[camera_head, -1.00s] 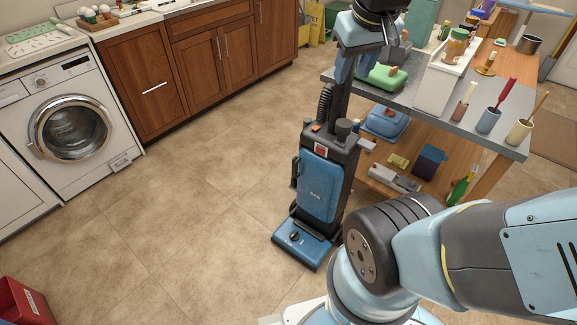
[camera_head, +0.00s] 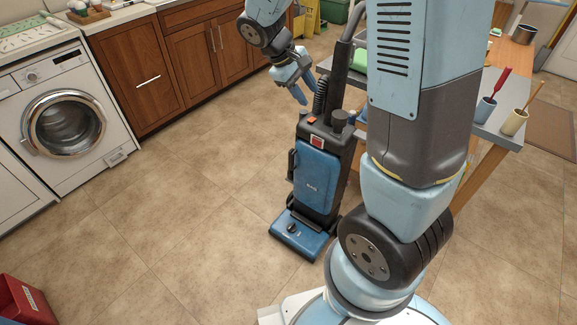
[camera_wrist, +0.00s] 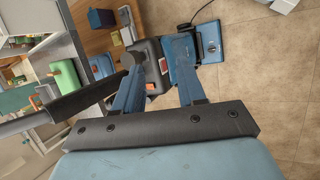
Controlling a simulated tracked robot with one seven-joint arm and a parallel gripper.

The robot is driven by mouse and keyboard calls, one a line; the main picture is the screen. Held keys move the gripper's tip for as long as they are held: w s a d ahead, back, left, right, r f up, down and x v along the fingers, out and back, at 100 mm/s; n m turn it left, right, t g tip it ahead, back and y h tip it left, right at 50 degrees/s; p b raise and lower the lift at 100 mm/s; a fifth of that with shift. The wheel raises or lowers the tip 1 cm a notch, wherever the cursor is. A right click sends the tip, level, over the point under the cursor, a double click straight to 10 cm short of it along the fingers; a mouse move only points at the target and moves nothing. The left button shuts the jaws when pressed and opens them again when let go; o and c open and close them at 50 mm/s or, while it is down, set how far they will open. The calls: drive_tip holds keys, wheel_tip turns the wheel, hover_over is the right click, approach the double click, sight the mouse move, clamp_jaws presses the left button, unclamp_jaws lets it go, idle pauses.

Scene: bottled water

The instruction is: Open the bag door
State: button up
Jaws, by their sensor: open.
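The upright vacuum cleaner stands on the tiled floor in the head view, with a blue bag door (camera_head: 316,180) on its front. A small orange piece (camera_head: 311,120) and a red-and-white label sit above the door. My gripper (camera_head: 306,97) is above and left of the vacuum's top, fingers pointing down, apart from the door. In the wrist view, my open gripper (camera_wrist: 158,75) shows two blue fingers with the vacuum's dark top (camera_wrist: 150,55) beyond and between them. The blue floor head (camera_wrist: 208,30) shows farther off.
A worktable (camera_head: 490,128) with cups and brushes stands right of the vacuum, partly hidden by my arm. Wooden cabinets (camera_head: 192,57) and a washing machine (camera_head: 65,112) stand at the left. A red box (camera_head: 22,302) is at lower left. The floor left of the vacuum is clear.

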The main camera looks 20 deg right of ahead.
sight(292, 163)
drive_tip(key=w+a+f+n+t+h, duration=0.1)
drive_tip(key=w+a+f+n+h, duration=0.15)
drive_tip(key=f, duration=0.55)
drive_tip(key=w+a+f+n+t+h, duration=0.1)
drive_tip(key=w+a+f+n+h, duration=0.15)
drive_tip(key=f, duration=0.55)
drive_tip(key=w+a+f+n+t+h, duration=0.1)
drive_tip(key=w+f+n+h, duration=0.2)
drive_tip(key=f, duration=0.5)
wheel_tip(292, 163, down, 24)
drive_tip(key=a+r+n+t+y, duration=0.1)
drive_tip(key=n+t+y, duration=0.1)
drive_tip(key=n+t, duration=1.05)
drive_tip(key=shift+n+g, duration=0.65)
drive_tip(key=x, duration=1.2)
drive_tip(key=shift+w+d+f, duration=0.2)
drive_tip(key=shift+w+f, duration=0.05)
clamp_jaws()
